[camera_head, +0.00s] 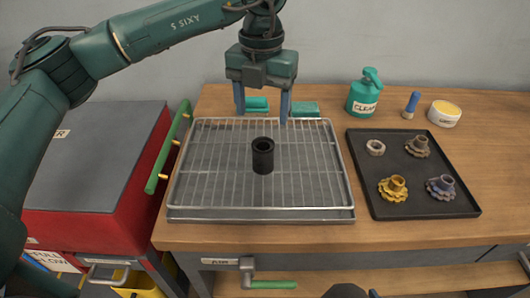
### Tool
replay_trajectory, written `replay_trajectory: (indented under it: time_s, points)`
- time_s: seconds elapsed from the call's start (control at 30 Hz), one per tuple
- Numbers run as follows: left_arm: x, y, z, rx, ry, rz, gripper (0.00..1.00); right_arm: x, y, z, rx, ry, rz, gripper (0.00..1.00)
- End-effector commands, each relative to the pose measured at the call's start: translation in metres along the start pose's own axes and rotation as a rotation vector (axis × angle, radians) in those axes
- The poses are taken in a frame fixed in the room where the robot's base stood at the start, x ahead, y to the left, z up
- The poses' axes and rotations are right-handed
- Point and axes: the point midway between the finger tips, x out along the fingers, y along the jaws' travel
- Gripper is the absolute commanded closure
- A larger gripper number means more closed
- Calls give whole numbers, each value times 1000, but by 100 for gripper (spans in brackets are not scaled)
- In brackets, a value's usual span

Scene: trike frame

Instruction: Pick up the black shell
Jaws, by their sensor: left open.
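The black shell (263,156), a short dark hollow cylinder, stands upright near the middle of the wire rack. My left gripper (264,117) is open and empty, its two blue fingers pointing down. In the picture it appears above and behind the shell, apart from it. At the bottom edge a dark rounded part shows, but I cannot tell what it is. My right gripper is not in view.
The wire rack (315,180) lies over a metal tray on the wooden bench (440,236). A black tray (430,208) with several gear-like parts and a ring is at right. A green bottle (364,97), a blue-handled brush (411,105) and a yellow-topped tub (444,113) stand behind. A red cabinet (90,230) is left.

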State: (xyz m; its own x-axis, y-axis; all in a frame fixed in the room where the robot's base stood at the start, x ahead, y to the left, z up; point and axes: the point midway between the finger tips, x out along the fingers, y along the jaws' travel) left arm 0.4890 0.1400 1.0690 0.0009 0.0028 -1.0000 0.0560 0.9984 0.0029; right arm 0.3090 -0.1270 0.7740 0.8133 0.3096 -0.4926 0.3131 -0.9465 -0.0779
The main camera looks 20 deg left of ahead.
Motion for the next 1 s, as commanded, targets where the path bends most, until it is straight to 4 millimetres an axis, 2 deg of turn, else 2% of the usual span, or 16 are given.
replay_trajectory:
  time_s: [0.3,0.57,0.83,1.0]
  points:
    - [57,0,-1,2,4,1,34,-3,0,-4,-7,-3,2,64]
    - [78,-1,-2,3,3,-1,34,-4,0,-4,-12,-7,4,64]
    - [116,-4,-4,3,4,-2,34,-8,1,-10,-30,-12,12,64]
    - [125,-4,-4,4,0,-3,34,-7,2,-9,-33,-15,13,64]
